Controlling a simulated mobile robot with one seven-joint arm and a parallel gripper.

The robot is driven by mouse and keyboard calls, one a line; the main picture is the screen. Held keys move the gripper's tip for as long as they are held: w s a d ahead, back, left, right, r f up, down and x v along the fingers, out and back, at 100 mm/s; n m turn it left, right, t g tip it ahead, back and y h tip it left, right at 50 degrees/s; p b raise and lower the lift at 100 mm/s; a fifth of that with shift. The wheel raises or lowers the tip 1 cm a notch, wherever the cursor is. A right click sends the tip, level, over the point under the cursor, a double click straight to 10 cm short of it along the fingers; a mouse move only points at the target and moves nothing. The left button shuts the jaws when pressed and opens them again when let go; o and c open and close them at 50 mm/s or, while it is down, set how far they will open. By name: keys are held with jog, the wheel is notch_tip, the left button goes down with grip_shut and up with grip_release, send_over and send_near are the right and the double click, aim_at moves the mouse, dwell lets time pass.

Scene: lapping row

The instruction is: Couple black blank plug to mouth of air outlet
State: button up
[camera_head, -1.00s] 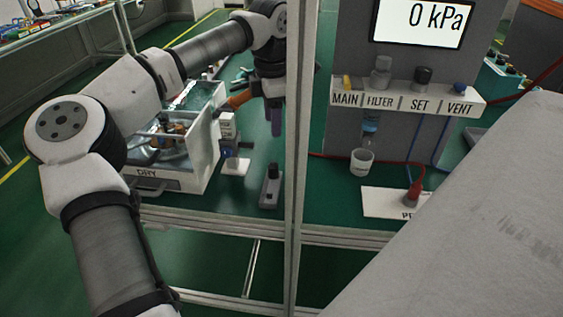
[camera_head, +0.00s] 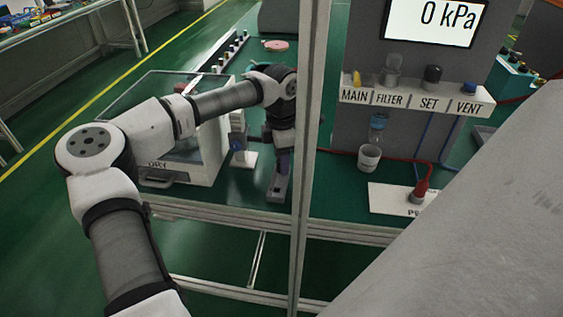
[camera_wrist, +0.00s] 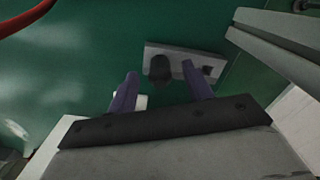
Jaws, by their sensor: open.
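A black plug (camera_wrist: 160,68) stands on a grey block (camera_wrist: 182,58) in the wrist view, with a smaller dark piece near the block's right end. My gripper (camera_wrist: 159,74) is open, its two purple fingers on either side of the plug in the picture. I cannot tell whether they touch it or are still above it. In the head view my gripper (camera_head: 282,163) is low over the same grey block (camera_head: 275,193) on the green bench, and it hides the plug. I cannot make out which opening is the air outlet.
A glass-topped box marked DRY (camera_head: 160,175) stands left of my gripper. An upright metal post (camera_head: 312,110) rises close on its right.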

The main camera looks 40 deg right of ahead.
jog(key=shift+f, duration=0.3)
jog(key=c, duration=1.1)
jog(key=shift+r, duration=0.1)
